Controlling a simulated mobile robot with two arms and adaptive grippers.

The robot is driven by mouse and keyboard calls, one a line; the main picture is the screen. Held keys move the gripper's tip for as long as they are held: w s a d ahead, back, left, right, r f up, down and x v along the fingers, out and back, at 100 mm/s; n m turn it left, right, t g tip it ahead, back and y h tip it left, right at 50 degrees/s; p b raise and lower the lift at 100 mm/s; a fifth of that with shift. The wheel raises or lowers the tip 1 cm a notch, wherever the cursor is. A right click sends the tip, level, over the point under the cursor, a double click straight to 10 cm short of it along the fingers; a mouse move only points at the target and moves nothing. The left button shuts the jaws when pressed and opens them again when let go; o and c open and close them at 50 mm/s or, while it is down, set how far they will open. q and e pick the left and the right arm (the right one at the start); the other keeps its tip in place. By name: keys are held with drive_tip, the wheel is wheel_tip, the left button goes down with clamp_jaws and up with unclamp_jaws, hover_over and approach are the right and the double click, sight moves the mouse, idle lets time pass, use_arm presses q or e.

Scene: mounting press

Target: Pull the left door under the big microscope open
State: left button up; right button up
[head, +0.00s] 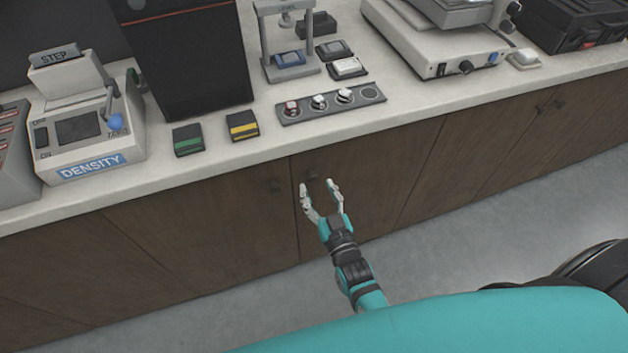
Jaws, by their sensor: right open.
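A white instrument base with knobs (440,40), perhaps the big microscope, stands on the counter at upper right; its top is cut off. Below the counter is a row of dark brown wooden doors. One door (385,175) has a small dark knob (313,174) near its upper left corner. Another door (490,140), farther right, has a dark knob (541,108) near its upper right corner. Both look closed. My right gripper (318,186) is open and empty, its fingertips either side of the left knob in the picture; contact cannot be told. My left gripper is out of view.
The door to the left (200,220) has its own knob (272,186). The pale counter (215,165) overhangs the doors and carries a density instrument (85,125), a dark cabinet (190,60) and a sample tray (330,104). Grey floor (440,255) is clear before the doors.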

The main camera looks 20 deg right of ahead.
sight(313, 181)
drive_tip(key=shift+w, duration=1.7)
clamp_jaws()
